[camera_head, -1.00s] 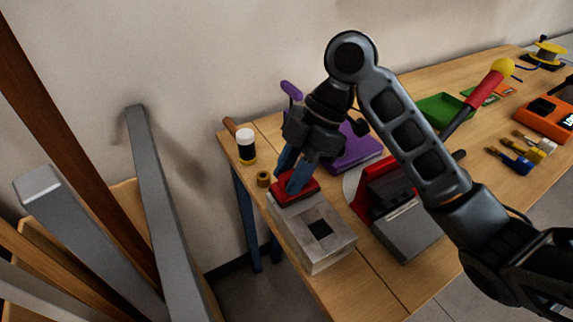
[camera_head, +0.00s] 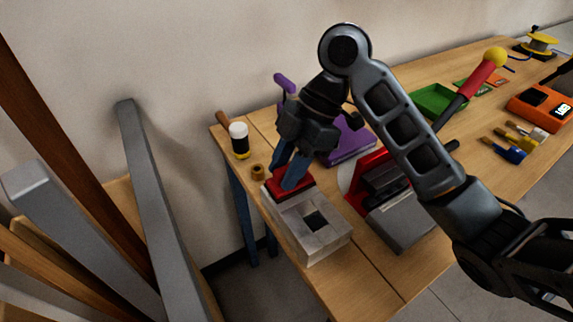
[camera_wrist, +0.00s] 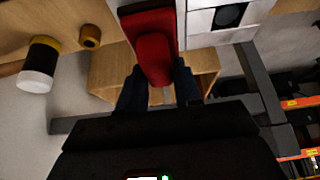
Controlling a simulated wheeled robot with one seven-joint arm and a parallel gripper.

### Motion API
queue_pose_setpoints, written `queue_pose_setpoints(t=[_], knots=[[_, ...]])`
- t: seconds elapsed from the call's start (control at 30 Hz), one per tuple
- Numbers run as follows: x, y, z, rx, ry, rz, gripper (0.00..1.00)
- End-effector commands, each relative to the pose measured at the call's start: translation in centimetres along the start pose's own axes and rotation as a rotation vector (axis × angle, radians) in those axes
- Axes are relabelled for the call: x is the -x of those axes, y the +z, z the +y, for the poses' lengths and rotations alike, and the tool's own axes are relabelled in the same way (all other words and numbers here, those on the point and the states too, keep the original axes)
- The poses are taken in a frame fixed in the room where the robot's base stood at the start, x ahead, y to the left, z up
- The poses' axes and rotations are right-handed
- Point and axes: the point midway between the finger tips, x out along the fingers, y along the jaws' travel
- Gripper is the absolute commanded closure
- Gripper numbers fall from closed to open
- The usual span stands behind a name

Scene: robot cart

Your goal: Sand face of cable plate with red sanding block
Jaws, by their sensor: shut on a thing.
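The cable plate (camera_head: 328,235) is a light grey block with a square dark hole, at the near left edge of the workbench. The red sanding block (camera_head: 283,186) is at the plate's far left end in the head view. My gripper (camera_head: 290,175) is shut on the sanding block from above, with blue fingers on its sides. In the wrist view the sanding block (camera_wrist: 154,50) is between the fingers, beside the plate's pale face (camera_wrist: 203,22). I cannot tell whether the block touches the plate's face.
A white, black and yellow bottle (camera_head: 240,142) and a small brass ring (camera_head: 257,172) stand beyond the plate. A red and grey machine (camera_head: 405,222) stands close to its right. A purple tool (camera_head: 350,145), a green tray (camera_head: 440,100) and brushes (camera_head: 505,150) lie farther back. Beams (camera_head: 150,200) stand at left.

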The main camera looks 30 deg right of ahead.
Motion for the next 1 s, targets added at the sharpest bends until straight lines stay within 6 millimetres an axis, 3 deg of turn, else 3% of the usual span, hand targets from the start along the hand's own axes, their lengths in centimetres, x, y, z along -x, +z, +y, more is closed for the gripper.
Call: queue_pose_setpoints(t=[1.0], knots=[[-0.70,0.38,0.01,0.000,0.000,0.000,1.00]])
